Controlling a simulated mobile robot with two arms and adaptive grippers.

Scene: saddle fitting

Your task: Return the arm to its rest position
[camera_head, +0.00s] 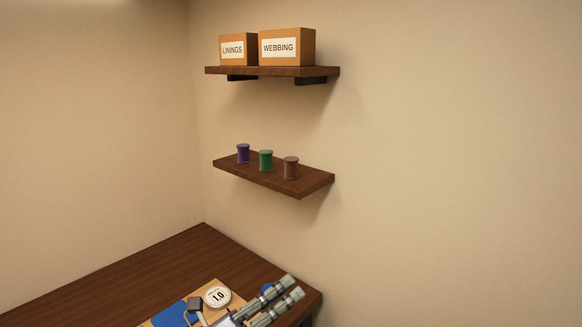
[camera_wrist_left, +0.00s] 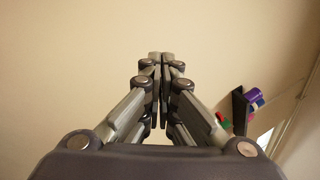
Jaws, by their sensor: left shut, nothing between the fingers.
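My left gripper (camera_head: 292,288) is at the bottom of the head view, above the right part of the dark wooden table (camera_head: 150,270), with its fingers pointing up and to the right. The left wrist view shows its two fingers (camera_wrist_left: 160,62) pressed together at the tips with nothing between them. A plain beige wall fills most of that view beyond the fingers. My right gripper is in neither view.
A tan board on the table bears a round white "1.0" disc (camera_head: 217,297), a dark block (camera_head: 194,303) and a blue patch (camera_head: 172,316). A lower wall shelf (camera_head: 275,181) holds three spools. An upper shelf (camera_head: 272,71) holds LININGS and WEBBING boxes.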

